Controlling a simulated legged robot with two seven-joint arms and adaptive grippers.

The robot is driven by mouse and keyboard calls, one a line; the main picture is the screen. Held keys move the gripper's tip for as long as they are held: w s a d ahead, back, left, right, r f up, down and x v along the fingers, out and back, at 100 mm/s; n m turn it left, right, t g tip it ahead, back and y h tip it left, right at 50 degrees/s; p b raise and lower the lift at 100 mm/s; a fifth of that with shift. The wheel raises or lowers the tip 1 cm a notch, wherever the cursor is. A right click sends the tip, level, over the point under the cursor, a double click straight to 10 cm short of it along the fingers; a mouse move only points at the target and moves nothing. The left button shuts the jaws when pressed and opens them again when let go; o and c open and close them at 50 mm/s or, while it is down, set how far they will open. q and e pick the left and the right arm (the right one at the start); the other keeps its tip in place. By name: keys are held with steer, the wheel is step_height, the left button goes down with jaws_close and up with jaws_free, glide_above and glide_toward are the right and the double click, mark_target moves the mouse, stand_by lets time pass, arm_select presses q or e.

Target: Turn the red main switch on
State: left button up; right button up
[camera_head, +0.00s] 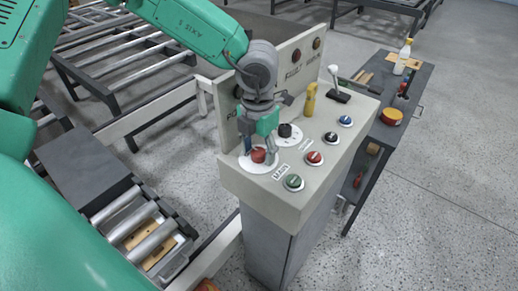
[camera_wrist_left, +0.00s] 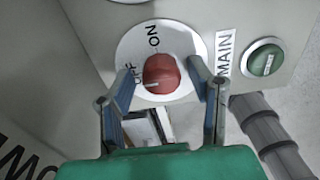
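The red main switch (camera_head: 258,156) is a round knob on a white dial plate at the front left of the console's sloping top. In the left wrist view the red knob (camera_wrist_left: 164,72) sits between printed OFF and ON marks, with a white pointer line on the OFF side. A MAIN label (camera_wrist_left: 226,52) is beside it. My left gripper (camera_head: 259,146) is over the knob, pointing down. Its two fingers (camera_wrist_left: 162,78) stand apart on either side of the knob, with no clear contact visible. My right gripper is not in view.
The grey console (camera_head: 235,177) also carries a black dial (camera_head: 287,131), a green button (camera_head: 293,182), a red button (camera_head: 314,158), blue and black buttons, a yellow handle (camera_head: 310,99) and a lever (camera_head: 335,80). A dark side table (camera_head: 411,94) with tools stands right. Roller conveyors are left.

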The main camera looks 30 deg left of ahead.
arm_select(q)
steer(key=c, duration=0.8)
steer(key=shift+r+m+p, duration=0.15)
steer(key=shift+m+p, duration=0.15)
steer(key=shift+p, duration=0.35)
steer(key=m+p, duration=0.8)
steer(key=p, duration=0.4)
steer(key=shift+w+r, duration=0.1)
steer(key=shift+m+p, duration=0.6)
steer(key=shift+m, duration=1.2)
steer(key=m, duration=0.5)
steer(key=shift+w+m, duration=0.1)
steer(key=shift+m, duration=0.2)
steer(key=o, duration=1.1)
steer(key=shift+f, duration=0.2)
